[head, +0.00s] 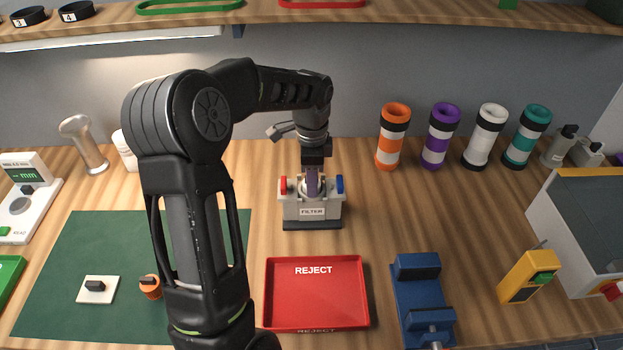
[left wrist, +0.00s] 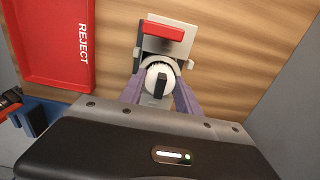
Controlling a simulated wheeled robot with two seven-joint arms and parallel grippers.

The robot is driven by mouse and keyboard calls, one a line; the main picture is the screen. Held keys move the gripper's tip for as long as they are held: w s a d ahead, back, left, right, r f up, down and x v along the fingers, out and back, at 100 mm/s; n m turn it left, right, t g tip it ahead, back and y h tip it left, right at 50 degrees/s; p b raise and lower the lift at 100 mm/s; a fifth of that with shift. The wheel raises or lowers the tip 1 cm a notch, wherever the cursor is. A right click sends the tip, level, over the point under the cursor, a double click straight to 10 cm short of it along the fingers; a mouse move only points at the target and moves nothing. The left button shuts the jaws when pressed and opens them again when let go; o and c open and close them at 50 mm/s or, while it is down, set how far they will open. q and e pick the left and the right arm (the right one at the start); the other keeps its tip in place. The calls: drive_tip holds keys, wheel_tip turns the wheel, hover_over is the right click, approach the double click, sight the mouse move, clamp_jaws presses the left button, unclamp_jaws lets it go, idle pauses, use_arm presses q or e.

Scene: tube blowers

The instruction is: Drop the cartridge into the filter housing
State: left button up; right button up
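The filter housing (head: 312,212), a light grey block labelled FILTER on a dark base, stands on the table behind the red tray. It has a red clip (head: 283,185) on its left and a blue one (head: 340,184) on its right. The cartridge (left wrist: 151,74), white and ridged with a black tab, shows in the left wrist view at the housing's round opening; I cannot tell how deep it sits. My left gripper (left wrist: 158,97) points down over the housing, its purple fingers apart on either side of the cartridge and clear of the tab. My right gripper is out of view.
The red REJECT tray (head: 316,290) lies in front of the housing, with a blue vise (head: 420,295) to its right. Several striped tubes (head: 437,138) stand at the back right. A green mat (head: 75,255) lies at left. Table right of the housing is clear.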

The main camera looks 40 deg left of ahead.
use_arm(q)
drive_tip(key=o, duration=0.3)
drive_tip(key=shift+s+d+f, duration=0.15)
drive_tip(key=shift+s+f, duration=0.05)
drive_tip(key=shift+f, duration=0.3)
drive_tip(key=shift+r+p, duration=0.45)
drive_tip(key=shift+r, duration=0.1)
wheel_tip(320, 180, up, 13)
drive_tip(key=shift+w+f, duration=0.15)
